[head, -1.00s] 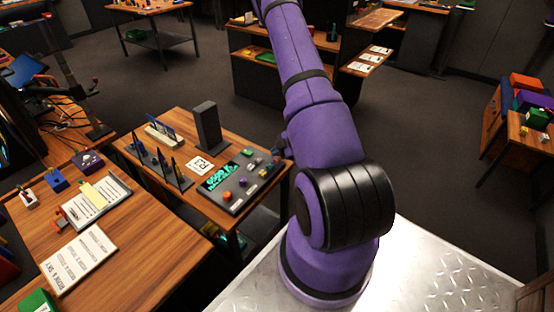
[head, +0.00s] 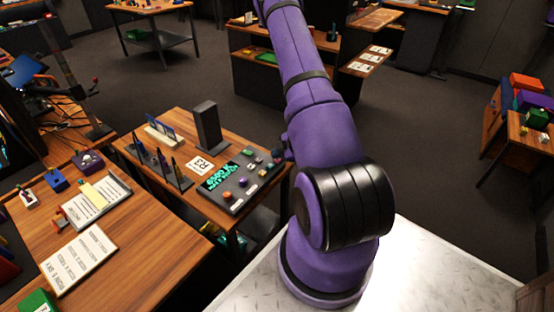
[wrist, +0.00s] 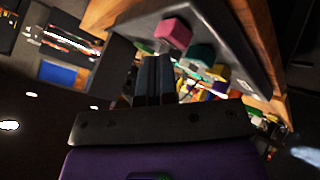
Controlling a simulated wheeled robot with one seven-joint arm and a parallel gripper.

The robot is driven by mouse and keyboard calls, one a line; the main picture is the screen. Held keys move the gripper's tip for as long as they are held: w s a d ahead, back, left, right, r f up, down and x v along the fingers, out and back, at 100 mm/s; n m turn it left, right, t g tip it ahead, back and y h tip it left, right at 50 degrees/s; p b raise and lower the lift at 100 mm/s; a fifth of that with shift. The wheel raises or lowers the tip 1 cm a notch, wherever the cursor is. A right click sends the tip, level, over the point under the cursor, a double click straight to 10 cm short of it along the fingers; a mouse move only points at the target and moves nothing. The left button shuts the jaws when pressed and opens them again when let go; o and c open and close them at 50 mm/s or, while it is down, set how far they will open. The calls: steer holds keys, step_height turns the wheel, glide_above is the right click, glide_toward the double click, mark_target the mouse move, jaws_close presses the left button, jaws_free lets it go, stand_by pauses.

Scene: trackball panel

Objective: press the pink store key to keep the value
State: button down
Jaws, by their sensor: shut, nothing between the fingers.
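The trackball panel (head: 242,184) is a dark box with a lit green display and several coloured keys on the wooden table. The pink store key (wrist: 172,33) is a raised block on the dark panel top in the wrist view. My gripper (wrist: 156,62) is shut and empty, its fingertips close beside the pink key in that view. I cannot tell whether they touch it. A teal key (wrist: 202,54) and a yellow key (wrist: 221,71) show to the right of the fingers. In the head view my purple arm hides my gripper.
A wooden table (head: 150,255) with papers and small boxes is at lower left. Open floor lies beyond.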

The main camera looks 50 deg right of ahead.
mark_target(277, 159)
steer(key=shift+f, duration=0.45)
stand_by(0.5)
steer(key=shift+r, duration=0.9)
steer(key=shift+r, duration=2.5)
